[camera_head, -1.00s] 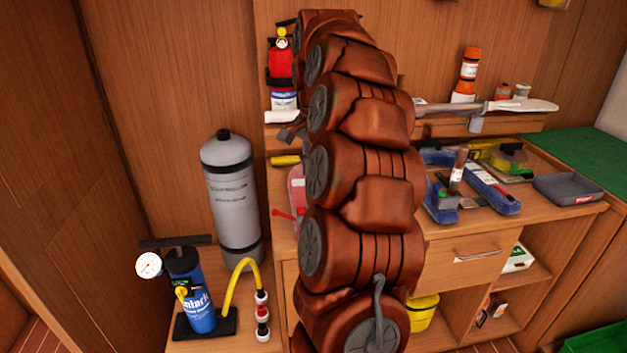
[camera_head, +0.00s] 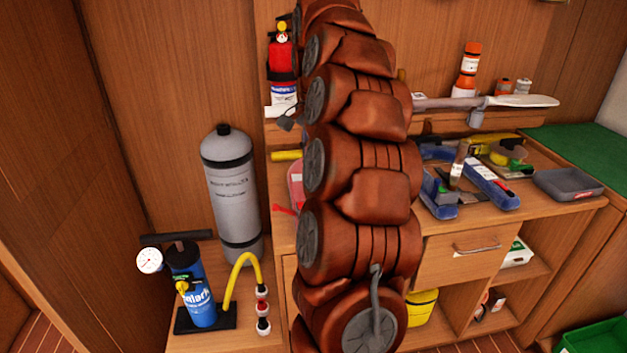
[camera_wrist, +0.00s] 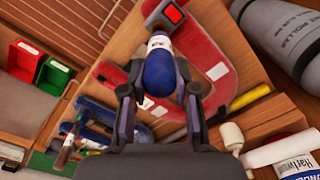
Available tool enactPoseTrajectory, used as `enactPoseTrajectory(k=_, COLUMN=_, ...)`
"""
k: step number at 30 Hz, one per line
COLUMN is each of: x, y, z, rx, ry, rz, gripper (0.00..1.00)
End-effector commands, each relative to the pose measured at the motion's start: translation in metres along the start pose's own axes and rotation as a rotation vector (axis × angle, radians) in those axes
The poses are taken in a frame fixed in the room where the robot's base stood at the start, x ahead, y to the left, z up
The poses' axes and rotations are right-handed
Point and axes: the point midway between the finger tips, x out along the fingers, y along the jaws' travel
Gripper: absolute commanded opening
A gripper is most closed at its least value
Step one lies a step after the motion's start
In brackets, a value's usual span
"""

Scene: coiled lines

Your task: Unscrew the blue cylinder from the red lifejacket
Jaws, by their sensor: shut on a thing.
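In the wrist view my gripper (camera_wrist: 159,76) is shut on the blue cylinder (camera_wrist: 159,66), with one finger on each side of its rounded blue end. The cylinder has a white label, and its far end meets a dark fitting with a red square (camera_wrist: 173,13). I cannot tell whether its thread is still engaged. In the head view my arm covers most of the lifejacket (camera_head: 296,183). The cylinder is hidden there.
A grey tank (camera_head: 233,195) and a blue pump (camera_head: 198,298) with a yellow hose stand left of the workbench. Blue tools (camera_head: 490,187) and a grey tray (camera_head: 567,185) lie on the bench at right. A fire extinguisher (camera_head: 282,60) stands on the shelf.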

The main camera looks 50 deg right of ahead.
Motion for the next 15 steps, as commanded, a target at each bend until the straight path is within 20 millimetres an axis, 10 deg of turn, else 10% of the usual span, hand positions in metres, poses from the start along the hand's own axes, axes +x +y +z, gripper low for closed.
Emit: enactPoseTrajectory(k=15, x=-0.036, y=0.000, z=0.000, rx=0.001, ry=0.002, rz=-0.002, gripper=0.00)
